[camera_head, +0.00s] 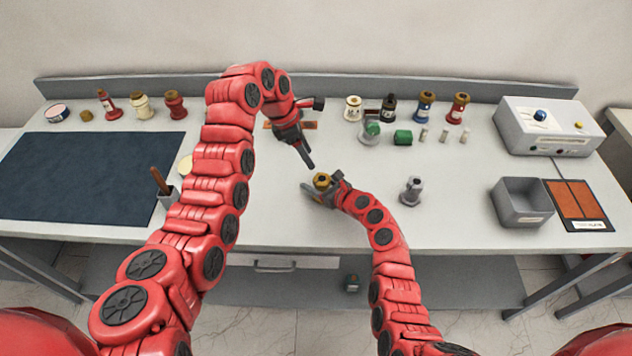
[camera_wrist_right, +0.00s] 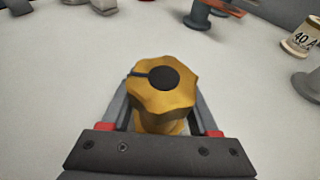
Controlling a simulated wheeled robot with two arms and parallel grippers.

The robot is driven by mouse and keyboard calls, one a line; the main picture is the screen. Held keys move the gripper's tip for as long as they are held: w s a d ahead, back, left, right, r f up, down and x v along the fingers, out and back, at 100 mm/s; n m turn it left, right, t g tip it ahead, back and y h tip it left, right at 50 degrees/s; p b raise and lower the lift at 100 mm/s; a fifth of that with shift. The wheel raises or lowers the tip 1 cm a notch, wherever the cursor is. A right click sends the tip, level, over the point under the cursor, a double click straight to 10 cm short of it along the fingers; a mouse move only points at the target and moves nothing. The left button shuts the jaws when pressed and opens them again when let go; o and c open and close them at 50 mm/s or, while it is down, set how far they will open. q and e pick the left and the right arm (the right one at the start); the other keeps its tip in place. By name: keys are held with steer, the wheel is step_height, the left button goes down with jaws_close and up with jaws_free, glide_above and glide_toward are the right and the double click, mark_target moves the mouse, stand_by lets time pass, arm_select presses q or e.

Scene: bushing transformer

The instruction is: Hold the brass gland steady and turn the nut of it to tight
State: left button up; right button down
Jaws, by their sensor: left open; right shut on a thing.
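The brass gland (camera_head: 321,181) is near the middle of the bench in the head view. In the right wrist view its faceted brass nut (camera_wrist_right: 163,97) faces the camera, with a black round centre and a dark mark running to the left edge. My right gripper (camera_head: 318,190) is shut on the gland, with a finger on each side below the nut. My left gripper (camera_head: 309,160) is open and empty, above and behind the gland, apart from it and pointing down. The gland's lower part is mostly hidden by the right gripper.
A grey metal fitting (camera_head: 411,191) stands right of the gland. A grey bin (camera_head: 522,203) and an orange pad (camera_head: 577,205) lie farther right. A white instrument box (camera_head: 546,127) is at the back right. Several bottles line the back. A dark mat (camera_head: 80,175) covers the left.

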mark_target(322, 179)
arm_select(q)
steer(key=shift+o, duration=1.2)
steer(key=shift+d, duration=0.1)
steer(key=shift+o, duration=1.1)
steer(key=shift+d+f+m+y, duration=0.2)
steer(key=shift+m+y, duration=0.1)
steer(key=shift+m, duration=0.4)
steer(key=shift+w+d+m+y, duration=0.25)
steer(key=shift+m+y, duration=0.15)
steer(key=shift+m, duration=0.5)
steer(key=d+f+m, duration=0.1)
steer(key=f+m, duration=0.1)
steer(key=f, duration=0.1)
steer(key=d+f+m+y, duration=0.1)
steer(key=f+m, duration=0.2)
steer(key=f+m+y, duration=0.1)
steer(key=f+m, duration=0.1)
steer(key=f, duration=0.1)
steer(key=shift+d+f+m, duration=0.1)
steer(key=shift+d+m, duration=0.2)
steer(key=shift+d, duration=0.1)
